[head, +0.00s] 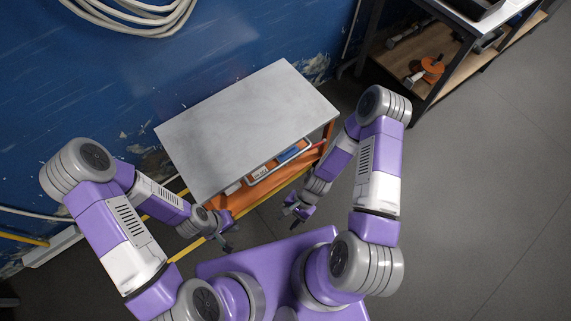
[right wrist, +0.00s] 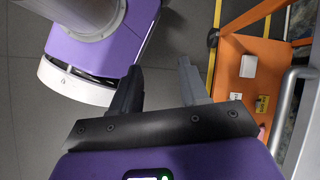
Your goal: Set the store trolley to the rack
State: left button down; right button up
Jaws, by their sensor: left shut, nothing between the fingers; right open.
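The trolley (head: 245,125) has a flat grey top and an orange frame. It stands against the blue wall in the head view, in front of my body. Its orange lower shelf (right wrist: 232,70) shows in the right wrist view, with small items on it. My left gripper (head: 228,244) is shut and empty, just off the trolley's near left corner. My right gripper (head: 298,216) is open and empty in front of the trolley's near side; its open fingers (right wrist: 156,82) also show in the right wrist view. I cannot tell for sure which thing is the rack.
A shelved bench (head: 447,88) with a wooden lower shelf stands at the upper right, holding an orange and grey tool (head: 428,70). White cable (head: 135,14) hangs on the wall. Yellow lines mark the floor by the trolley. The grey floor (head: 490,190) on the right is clear.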

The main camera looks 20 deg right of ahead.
notch_tip(320, 180, down, 5)
jog(key=w+a+m+y+b, duration=0.25)
jog(key=m+y, duration=0.25)
jog(key=m, duration=0.5)
jog(key=m+t+y+b, duration=0.3)
jog(key=m+t, duration=1.4)
jog(key=m, duration=0.7)
send_near(280, 165)
jog(key=x, duration=0.3)
jog(key=shift+f+x, duration=0.2)
jog(key=shift+x, duration=1.5)
jog(key=shift+f+x, duration=0.25)
jog(key=shift+x, duration=1.45)
grip_shut()
